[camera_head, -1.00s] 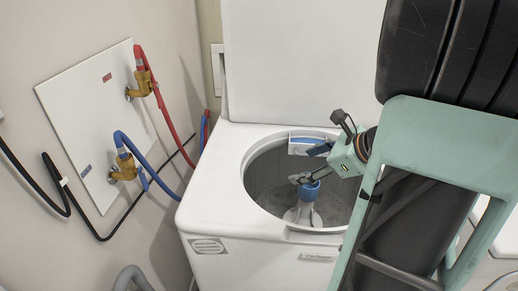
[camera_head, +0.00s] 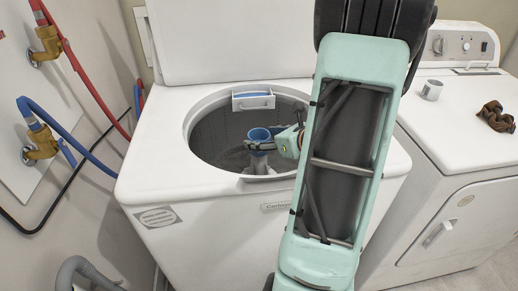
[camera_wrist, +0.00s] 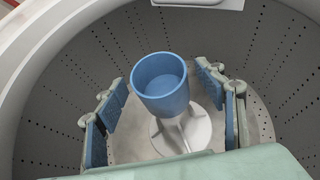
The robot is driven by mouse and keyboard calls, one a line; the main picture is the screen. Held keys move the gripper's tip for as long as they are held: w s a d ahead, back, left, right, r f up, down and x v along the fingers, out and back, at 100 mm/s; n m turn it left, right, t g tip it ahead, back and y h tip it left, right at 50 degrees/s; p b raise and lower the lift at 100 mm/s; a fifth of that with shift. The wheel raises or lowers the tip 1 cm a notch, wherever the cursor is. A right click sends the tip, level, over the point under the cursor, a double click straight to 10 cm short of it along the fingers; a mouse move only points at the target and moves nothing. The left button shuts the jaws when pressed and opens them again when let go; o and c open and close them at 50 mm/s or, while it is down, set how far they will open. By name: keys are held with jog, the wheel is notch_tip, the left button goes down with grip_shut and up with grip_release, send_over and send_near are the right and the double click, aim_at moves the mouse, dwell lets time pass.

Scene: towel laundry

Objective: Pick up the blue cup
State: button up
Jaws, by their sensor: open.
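The blue cup (camera_head: 259,135) is inside the open drum of the top-loading washer (camera_head: 168,178), at the top of its pale agitator (camera_head: 262,168). In the wrist view the cup (camera_wrist: 163,97) is upright with its mouth facing up, and it looks empty. My gripper (camera_wrist: 163,78) is open, with one blue-padded finger on the left of the cup and one on the right. Gaps show between the cup and both fingers. In the head view my gripper (camera_head: 264,146) is low in the drum beside the cup, and a finger partly covers the cup.
The drum's perforated wall (camera_wrist: 60,95) and rim surround my gripper closely. The raised lid (camera_head: 230,40) stands behind. A second machine (camera_head: 455,150) at right carries a light grey cup (camera_head: 432,90) and a brown cloth (camera_head: 494,116). Hoses and taps (camera_head: 42,143) are at left.

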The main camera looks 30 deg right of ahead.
aim_at(253, 136)
jog(key=shift+w+a+f, duration=0.1)
jog(key=shift+w+f, duration=0.15)
jog(key=shift+w, duration=0.45)
jog(key=shift+b+x, duration=0.5)
jog(key=shift+x, duration=2.45)
jog(key=shift+r, duration=0.1)
jog(key=shift+c, duration=0.4)
jog(key=c, duration=1.2)
jog(key=shift+c, duration=1)
